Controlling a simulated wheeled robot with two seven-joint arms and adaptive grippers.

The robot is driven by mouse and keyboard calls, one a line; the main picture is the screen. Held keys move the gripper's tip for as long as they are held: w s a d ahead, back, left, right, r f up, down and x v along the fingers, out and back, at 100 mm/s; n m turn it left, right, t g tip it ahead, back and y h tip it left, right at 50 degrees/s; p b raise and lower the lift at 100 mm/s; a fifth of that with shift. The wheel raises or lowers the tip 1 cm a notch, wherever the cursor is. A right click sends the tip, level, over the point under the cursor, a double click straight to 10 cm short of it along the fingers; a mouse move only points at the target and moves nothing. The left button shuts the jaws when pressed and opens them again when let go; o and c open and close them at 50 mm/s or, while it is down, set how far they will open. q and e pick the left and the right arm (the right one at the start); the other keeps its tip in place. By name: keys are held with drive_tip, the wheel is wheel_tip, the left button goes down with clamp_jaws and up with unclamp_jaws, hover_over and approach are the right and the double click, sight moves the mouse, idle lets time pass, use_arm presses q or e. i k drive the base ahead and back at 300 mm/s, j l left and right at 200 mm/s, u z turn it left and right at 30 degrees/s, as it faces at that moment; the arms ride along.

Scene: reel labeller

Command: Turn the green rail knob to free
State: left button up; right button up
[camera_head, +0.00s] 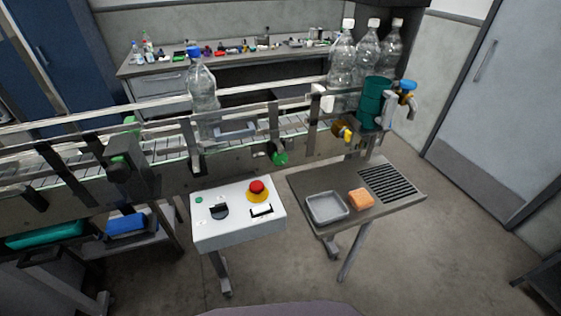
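A green knob (280,158) sits on the front side of the conveyor (235,157), above and right of the control box. Smaller green parts also show further left on the conveyor, one at the back rail (130,121) and one on a dark bracket (118,159). I cannot tell from this view which position the knob is turned to. A clear bottle with a blue cap (202,88) stands upright on the conveyor behind the guide rail. Neither of my grippers shows in this view.
A white control box (238,228) with a red mushroom button (257,187) stands in front of the conveyor. To its right, a side table (398,203) holds a grey tray (326,207) and an orange sponge (361,198). Clear bottles (366,50) stand at the right. Floor in front is open.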

sight(278, 159)
drive_tip(key=i+l+u, duration=0.1)
drive_tip(key=l+u, duration=0.2)
drive_tip(key=l, duration=0.2)
drive_tip(key=l+u, duration=0.3)
drive_tip(key=l, duration=0.2)
drive_tip(key=l+u, duration=0.3)
drive_tip(key=l, duration=0.2)
drive_tip(key=k+l+u, duration=0.1)
drive_tip(key=l+u, duration=0.15)
drive_tip(key=l, duration=0.25)
drive_tip(key=k+l+u, duration=0.1)
drive_tip(key=l+u, duration=0.2)
drive_tip(key=l, duration=0.2)
drive_tip(key=k+l+u, duration=0.15)
drive_tip(key=l+u, duration=0.15)
drive_tip(key=l, duration=0.15)
drive_tip(key=k+l+u, duration=0.6)
drive_tip(key=l, duration=0.2)
drive_tip(key=i, duration=0.1)
